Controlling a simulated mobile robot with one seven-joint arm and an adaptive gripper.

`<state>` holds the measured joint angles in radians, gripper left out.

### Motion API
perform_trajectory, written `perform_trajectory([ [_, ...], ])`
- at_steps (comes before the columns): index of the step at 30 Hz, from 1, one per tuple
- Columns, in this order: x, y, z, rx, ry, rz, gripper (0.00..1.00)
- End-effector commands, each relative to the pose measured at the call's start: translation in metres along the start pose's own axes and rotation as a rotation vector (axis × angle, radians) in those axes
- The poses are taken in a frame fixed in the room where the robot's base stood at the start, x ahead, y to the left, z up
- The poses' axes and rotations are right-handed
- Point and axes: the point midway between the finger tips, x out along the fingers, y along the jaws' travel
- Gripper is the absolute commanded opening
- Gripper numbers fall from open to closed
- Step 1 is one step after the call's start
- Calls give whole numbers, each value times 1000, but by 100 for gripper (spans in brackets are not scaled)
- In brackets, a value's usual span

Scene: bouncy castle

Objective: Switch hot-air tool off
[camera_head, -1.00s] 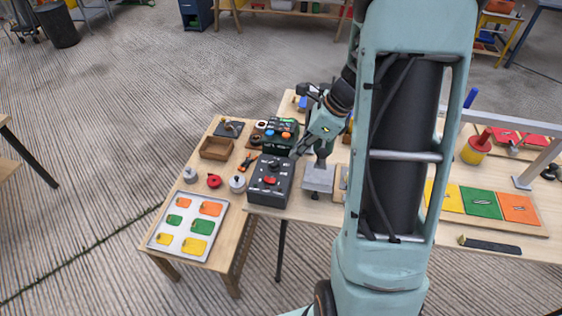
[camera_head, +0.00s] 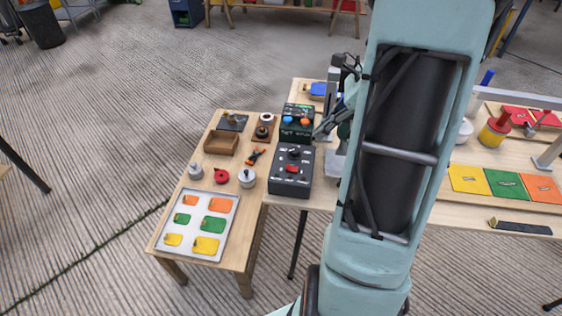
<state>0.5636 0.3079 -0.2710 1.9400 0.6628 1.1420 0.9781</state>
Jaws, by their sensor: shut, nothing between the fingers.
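A dark control box (camera_head: 291,186) with a red switch and several knobs stands on the table, left of my arm. A dark green unit (camera_head: 297,131) with blue and orange knobs stands just behind it. I cannot tell which of the two belongs to the hot-air tool, and the switch position is too small to read. My gripper (camera_head: 322,133) is partly hidden behind my arm. Its fingers are shut and empty, above and right of the dark box, near the green unit's right edge.
My arm hides much of the table's middle. A side table at left holds a white tray (camera_head: 224,194) of coloured patches, a wooden box (camera_head: 220,142), a red reel (camera_head: 221,176) and orange-handled pliers (camera_head: 255,156). Coloured panels (camera_head: 507,184) lie at right.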

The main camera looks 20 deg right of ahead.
Motion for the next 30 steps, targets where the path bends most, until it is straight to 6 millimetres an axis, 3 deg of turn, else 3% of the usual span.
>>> perform_trajectory([
  [17, 2, 0, -4, 2, -3, 0, 0],
  [23, 33, 1, -4, 1, -3, 3, 0],
  [30, 86, 1, -4, 2, -2, 2, 0],
])
